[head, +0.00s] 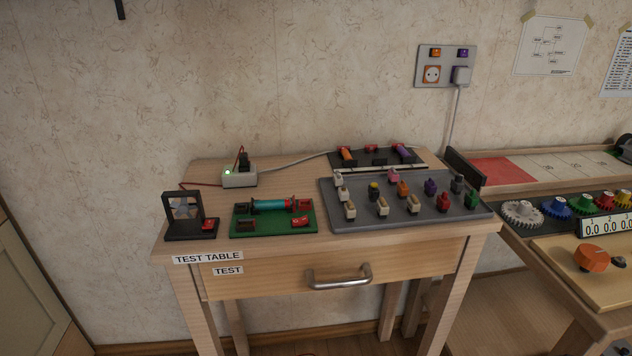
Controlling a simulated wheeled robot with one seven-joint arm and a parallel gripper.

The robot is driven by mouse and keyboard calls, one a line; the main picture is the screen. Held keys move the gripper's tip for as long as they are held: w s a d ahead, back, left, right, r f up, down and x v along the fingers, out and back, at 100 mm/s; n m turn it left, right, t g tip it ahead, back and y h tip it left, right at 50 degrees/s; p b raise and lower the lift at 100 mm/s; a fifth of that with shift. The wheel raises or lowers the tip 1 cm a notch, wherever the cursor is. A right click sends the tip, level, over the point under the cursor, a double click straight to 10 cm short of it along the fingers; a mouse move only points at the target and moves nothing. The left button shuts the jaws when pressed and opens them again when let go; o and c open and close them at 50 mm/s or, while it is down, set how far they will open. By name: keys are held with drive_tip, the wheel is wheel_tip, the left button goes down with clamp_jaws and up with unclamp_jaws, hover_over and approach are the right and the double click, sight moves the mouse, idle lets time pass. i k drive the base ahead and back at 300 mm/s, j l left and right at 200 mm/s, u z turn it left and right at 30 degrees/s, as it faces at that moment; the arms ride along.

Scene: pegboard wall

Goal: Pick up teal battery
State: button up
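The teal battery (273,205) is a cylinder lying on its side on a green board (272,227) at the front left of the wooden test table. Its left end is dark, and a red holder piece (303,205) stands at its right end. It appears to sit in the holder on the board. My gripper is not in view.
A black stand (190,230) is close left of the green board. A grey tray (330,200) with several coloured pieces is close right. A white box (240,178) with red wires is behind. The drawer handle (338,282) juts out in front.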

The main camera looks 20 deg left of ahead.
sight(263, 204)
drive_tip(key=u, duration=1.55)
drive_tip(key=k+j, duration=0.05)
